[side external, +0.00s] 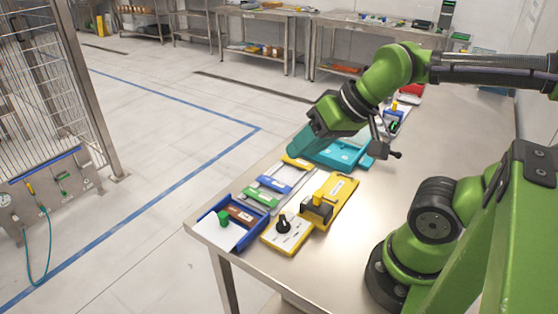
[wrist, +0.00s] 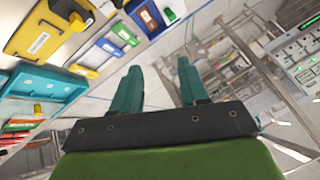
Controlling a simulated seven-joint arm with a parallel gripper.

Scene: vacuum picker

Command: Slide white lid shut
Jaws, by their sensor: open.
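The white lid (side external: 230,235) has a green knob (side external: 223,218) and sits at the left part of a blue tray (side external: 258,232) on the table's near left corner. Part of the tray is uncovered, and a reddish-brown piece (side external: 241,215) shows there. The green knob also shows at the top of the wrist view (wrist: 169,15), where the lid is largely cut off. My gripper (side external: 296,150) has teal fingers and hangs above the table, well apart from the lid, near the teal tray. In the wrist view its fingers (wrist: 158,75) are spread with nothing between them.
Green and blue pieces (side external: 275,184) lie between the blue tray and the teal tray (side external: 345,153). A yellow tray (side external: 340,197) with a black block and a board with a black knob (side external: 286,232) stand right of the blue tray. The table's right side is clear.

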